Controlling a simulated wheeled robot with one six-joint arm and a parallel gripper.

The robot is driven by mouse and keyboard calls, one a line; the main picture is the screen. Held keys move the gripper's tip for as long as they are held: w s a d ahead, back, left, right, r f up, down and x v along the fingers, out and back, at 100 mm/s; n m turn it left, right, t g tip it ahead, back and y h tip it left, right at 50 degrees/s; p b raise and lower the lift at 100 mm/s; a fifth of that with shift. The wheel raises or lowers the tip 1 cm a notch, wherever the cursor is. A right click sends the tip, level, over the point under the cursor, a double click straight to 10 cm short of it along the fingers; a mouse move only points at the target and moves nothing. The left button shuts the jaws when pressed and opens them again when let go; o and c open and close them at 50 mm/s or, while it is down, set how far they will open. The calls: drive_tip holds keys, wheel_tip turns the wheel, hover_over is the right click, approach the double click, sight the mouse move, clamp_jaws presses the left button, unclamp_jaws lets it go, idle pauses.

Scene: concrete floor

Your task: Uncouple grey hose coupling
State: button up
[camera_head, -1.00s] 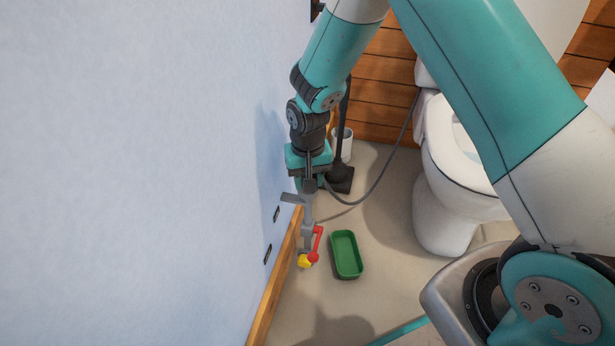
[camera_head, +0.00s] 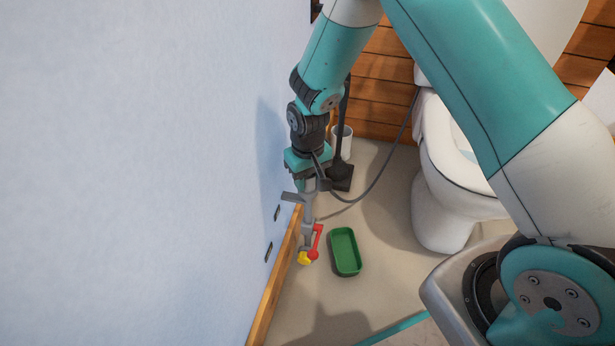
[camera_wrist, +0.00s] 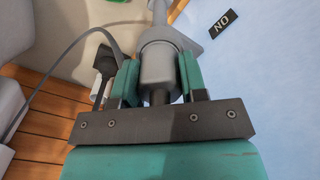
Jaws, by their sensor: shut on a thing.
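The grey hose coupling (camera_wrist: 158,68) is a grey cylinder between the two teal fingers of my gripper (camera_wrist: 158,76). My gripper is shut on it; the fingers press its two sides. In the head view my gripper (camera_head: 308,178) points down beside the wall, and the coupling is partly hidden. Below it a grey pipe (camera_head: 307,212) runs down to a valve with a red lever (camera_head: 316,240) and a yellow end (camera_head: 305,259). A grey hose (camera_head: 372,188) curves from beside the gripper toward the toilet. I cannot tell whether coupling and pipe are apart.
A green tray (camera_head: 335,262) lies on the floor right of the valve. The pale wall (camera_head: 150,170) is close on the left, with small dark labels (camera_head: 268,252). A dark brush (camera_head: 340,178), a white pot (camera_head: 346,143) and a toilet (camera_head: 440,215) stand behind and right.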

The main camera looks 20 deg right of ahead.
drive_tip(key=shift+n+p, duration=0.7)
drive_tip(key=shift+n, duration=0.9)
drive_tip(key=shift+r+n+p, duration=0.1)
drive_tip(key=shift+n+p, duration=0.25)
drive_tip(key=shift+n, duration=0.25)
clamp_jaws()
drive_tip(key=shift+n+p, duration=0.95)
drive_tip(key=shift+n, duration=1.45)
drive_tip(key=o, duration=1.1)
unclamp_jaws()
drive_tip(key=shift+o, duration=0.2)
